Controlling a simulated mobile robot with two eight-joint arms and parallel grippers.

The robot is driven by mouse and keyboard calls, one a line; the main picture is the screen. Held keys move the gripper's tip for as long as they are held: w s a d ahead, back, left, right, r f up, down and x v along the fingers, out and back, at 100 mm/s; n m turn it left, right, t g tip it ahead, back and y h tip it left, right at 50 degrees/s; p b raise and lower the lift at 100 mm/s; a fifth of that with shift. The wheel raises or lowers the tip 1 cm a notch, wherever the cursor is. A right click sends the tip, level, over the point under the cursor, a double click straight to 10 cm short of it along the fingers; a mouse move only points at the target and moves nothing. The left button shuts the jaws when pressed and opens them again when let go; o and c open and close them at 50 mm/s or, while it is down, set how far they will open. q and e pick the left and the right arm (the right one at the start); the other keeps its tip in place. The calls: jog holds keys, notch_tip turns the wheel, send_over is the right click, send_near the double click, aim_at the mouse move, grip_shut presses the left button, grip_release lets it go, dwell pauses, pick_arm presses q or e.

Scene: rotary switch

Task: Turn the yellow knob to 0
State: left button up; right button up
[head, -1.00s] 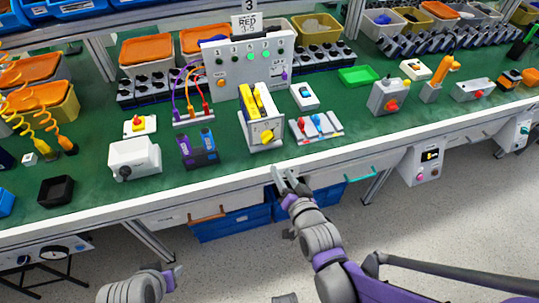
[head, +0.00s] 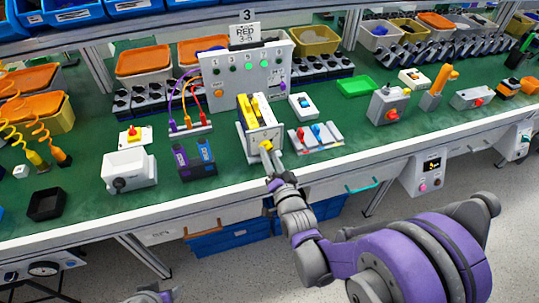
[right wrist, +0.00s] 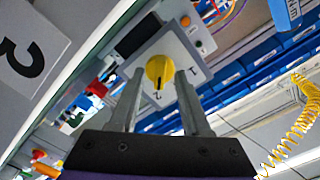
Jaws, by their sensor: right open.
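The yellow knob (head: 266,146) is on the front of a white switch box (head: 254,138) near the bench's front edge. It also shows in the right wrist view (right wrist: 159,70), with a dark pointer mark toward a printed character that looks like 2. My right gripper (head: 268,156) is open in front of the box. In the right wrist view its fingers (right wrist: 158,78) stand apart on either side of the knob; I cannot tell whether they touch it. My left gripper (head: 164,295) is low at the bottom edge, mostly cut off.
Purple battery-like blocks (head: 195,158) stand left of the box. A small board with red and blue levers (head: 315,135) lies to its right. A white panel with lights (head: 247,70) stands behind. A grey box with a red knob (head: 388,104) is farther right.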

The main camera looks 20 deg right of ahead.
jog(key=shift+w, duration=0.35)
grip_shut()
jog(key=shift+n, duration=0.3)
jog(key=n, duration=0.3)
jog(key=shift+b, duration=0.4)
jog(key=n, duration=0.5)
dwell(0.3)
grip_release()
